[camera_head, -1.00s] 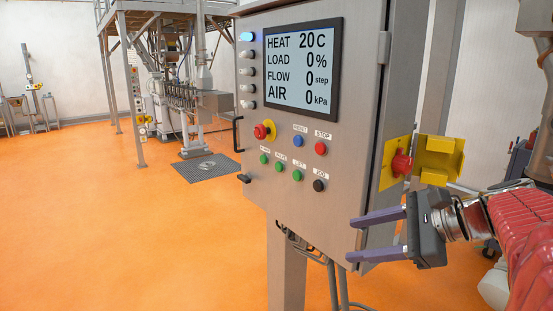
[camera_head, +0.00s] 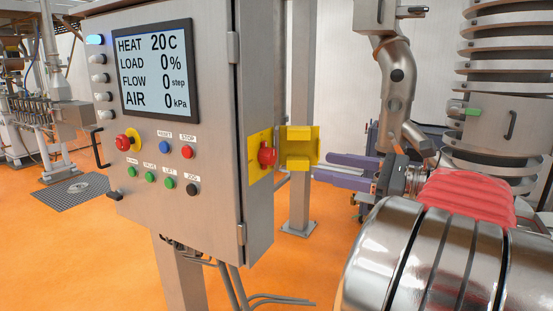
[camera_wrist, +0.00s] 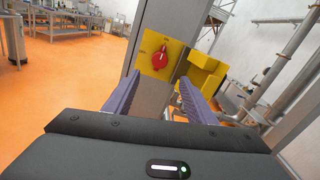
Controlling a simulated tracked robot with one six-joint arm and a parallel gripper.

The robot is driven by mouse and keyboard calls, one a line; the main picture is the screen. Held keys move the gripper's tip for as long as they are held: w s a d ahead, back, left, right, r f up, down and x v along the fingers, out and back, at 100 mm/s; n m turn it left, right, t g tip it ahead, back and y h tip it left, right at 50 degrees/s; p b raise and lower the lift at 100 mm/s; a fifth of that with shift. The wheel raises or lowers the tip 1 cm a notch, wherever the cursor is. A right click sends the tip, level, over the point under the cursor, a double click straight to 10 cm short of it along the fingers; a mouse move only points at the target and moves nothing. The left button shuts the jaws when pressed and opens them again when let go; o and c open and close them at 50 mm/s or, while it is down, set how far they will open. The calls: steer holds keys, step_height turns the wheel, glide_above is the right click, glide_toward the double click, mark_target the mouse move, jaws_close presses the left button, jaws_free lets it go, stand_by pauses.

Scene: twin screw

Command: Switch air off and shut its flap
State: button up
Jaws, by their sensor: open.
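A red rotary knob (camera_head: 267,156) sits on a yellow plate (camera_head: 256,172) on the right side of the control cabinet. In the wrist view the knob (camera_wrist: 160,58) stands ahead, slightly above the gap between my fingers. The screen (camera_head: 158,68) reads AIR 0 kPa.
The grey cabinet (camera_head: 214,100) has several buttons and a red mushroom button on yellow (camera_head: 125,142) on its front. A grey post (camera_head: 300,205) stands behind the flap. A spiral tower (camera_head: 505,130) stands at the right. Orange floor lies open below.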

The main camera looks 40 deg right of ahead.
mark_target(274, 157)
steer(key=x, duration=1.4)
steer(key=shift+f, duration=0.1)
steer(key=shift+s, duration=0.1)
steer(key=shift+c, duration=0.4)
steer(key=c, duration=1)
steer(key=shift+o, duration=0.2)
